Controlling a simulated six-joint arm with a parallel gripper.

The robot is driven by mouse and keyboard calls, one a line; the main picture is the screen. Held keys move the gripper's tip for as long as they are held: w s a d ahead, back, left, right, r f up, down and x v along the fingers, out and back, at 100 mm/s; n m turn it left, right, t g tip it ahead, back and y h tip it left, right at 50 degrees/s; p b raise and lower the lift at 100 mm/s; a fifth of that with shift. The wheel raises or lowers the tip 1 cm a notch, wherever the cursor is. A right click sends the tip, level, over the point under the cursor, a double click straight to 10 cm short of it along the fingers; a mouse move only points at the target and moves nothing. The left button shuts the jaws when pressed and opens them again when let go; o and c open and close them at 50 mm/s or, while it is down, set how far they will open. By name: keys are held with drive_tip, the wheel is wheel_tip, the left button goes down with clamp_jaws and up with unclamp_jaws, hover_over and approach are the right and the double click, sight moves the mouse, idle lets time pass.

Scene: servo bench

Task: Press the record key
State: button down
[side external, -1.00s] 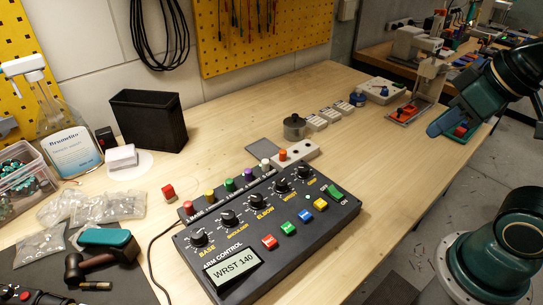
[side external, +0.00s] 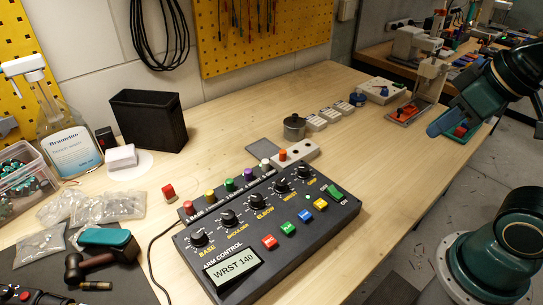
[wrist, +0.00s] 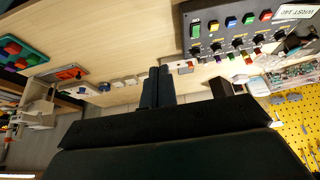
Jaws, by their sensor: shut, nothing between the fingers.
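The dark arm-control console (side external: 222,243) lies on the bench, its display (side external: 232,269) reading "WRST 140". Along its front are a red key (side external: 269,241), a green key (side external: 288,228), a blue key (side external: 305,216), a yellow key (side external: 320,204) and a green rocker (side external: 335,191). No readable label shows which is the record key. In the wrist view the red key (wrist: 265,15) and the rest of the row are at the top right. My gripper (wrist: 158,70) is shut and empty, well apart from the console. My arm shows at right in the side view.
A row of knobs and coloured-capped posts stands behind the keys. A black bin (side external: 148,121), a metal cylinder (side external: 294,127) and several small pale blocks stand further back. A teal tray with a red piece (side external: 461,131) is near my arm. Bare wood lies right of the console.

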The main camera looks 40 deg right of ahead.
drive_tip(key=shift+w+a, duration=0.1)
drive_tip(key=n+g+y, duration=0.7)
drive_tip(key=n+y, duration=0.2)
drive_tip(key=n, duration=0.1)
hover_over(275, 241)
drive_tip(key=shift+w+d+f, duration=0.15)
drive_tip(key=shift+w+f, duration=0.05)
drive_tip(key=shift+f, duration=1.2)
drive_tip(key=shift+w+d+f, duration=0.1)
drive_tip(key=shift+w+f, duration=0.05)
drive_tip(key=shift+f, duration=1.25)
drive_tip(key=shift+f, duration=0.2)
drive_tip(key=shift+f, duration=4.2)
drive_tip(key=shift+f, duration=0.15)
drive_tip(key=shift+f, duration=0.25)
